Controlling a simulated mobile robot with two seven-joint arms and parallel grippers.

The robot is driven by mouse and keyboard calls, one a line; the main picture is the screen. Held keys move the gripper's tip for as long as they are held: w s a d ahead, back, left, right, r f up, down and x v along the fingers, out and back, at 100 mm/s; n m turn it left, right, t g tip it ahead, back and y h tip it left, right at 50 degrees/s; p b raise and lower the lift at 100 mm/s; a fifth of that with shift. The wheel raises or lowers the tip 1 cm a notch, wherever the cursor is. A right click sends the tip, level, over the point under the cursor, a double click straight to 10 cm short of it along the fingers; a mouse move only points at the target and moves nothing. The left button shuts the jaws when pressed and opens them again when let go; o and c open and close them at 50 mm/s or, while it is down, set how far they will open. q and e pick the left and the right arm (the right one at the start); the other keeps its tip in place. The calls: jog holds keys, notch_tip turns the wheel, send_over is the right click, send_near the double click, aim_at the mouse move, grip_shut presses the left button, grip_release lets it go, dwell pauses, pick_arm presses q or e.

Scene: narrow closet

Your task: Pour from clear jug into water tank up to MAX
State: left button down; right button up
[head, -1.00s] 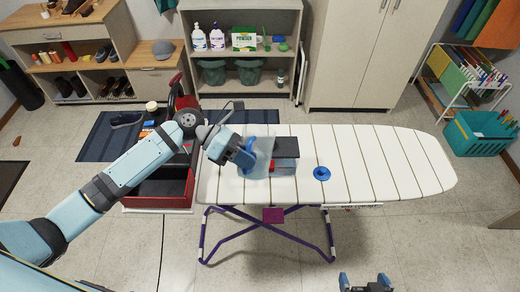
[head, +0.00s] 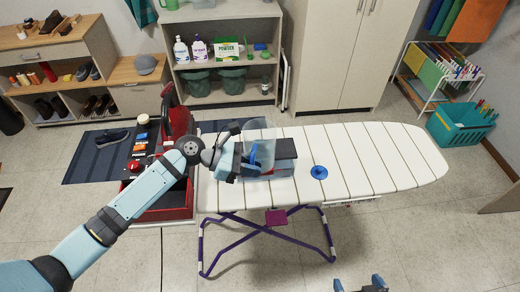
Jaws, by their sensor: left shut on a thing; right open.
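My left gripper (head: 246,166) is shut on the clear jug (head: 263,131), apparently at its blue handle. The jug is see-through and stands out above the gripper, at the left part of the ironing board. I cannot tell whether it holds water. Just right of and partly behind it is a grey box with a dark top (head: 285,147), which seems to be the water tank. Its left side is hidden by jug and gripper, and no MAX mark is readable. A round blue cap (head: 319,172) lies on the board to the right. My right gripper (head: 361,285) is open and empty at the bottom edge.
The striped white ironing board (head: 390,160) is bare to the right of the blue cap. A shelf with bottles (head: 200,50) and a cabinet (head: 335,50) stand behind.

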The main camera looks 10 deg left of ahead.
aim_at(253, 156)
pick_arm(q)
jog(key=shift+w+d, duration=0.1)
jog(key=shift+r, duration=0.25)
notch_tip(253, 156, up, 2)
jog(key=shift+r+p, duration=0.1)
jog(key=shift+p, duration=0.85)
jog(key=shift+r+b, duration=0.2)
jog(key=shift+b, duration=0.1)
jog(key=shift+r, duration=1.4)
pick_arm(e)
jog(key=shift+a+r, duration=0.1)
jog(key=shift+r, duration=0.4)
pick_arm(q)
jog(key=shift+w+a+r, duration=0.1)
jog(key=shift+a+r, duration=0.05)
jog(key=shift+a, duration=0.05)
jog(key=a+r+n+t+y, duration=0.1)
jog(key=a+r+n+t, duration=0.1)
jog(key=a, duration=0.4)
jog(key=w+a+r+n+t+y, duration=0.1)
jog(key=a+r+n+t, duration=0.1)
jog(key=a, duration=0.5)
jog(key=shift+a+r+n+t, duration=0.25)
jog(key=shift+r+n+t, duration=0.15)
jog(key=shift+t, duration=0.4)
pick_arm(e)
jog(key=shift+f+m, duration=0.25)
jog(key=shift+m, duration=0.05)
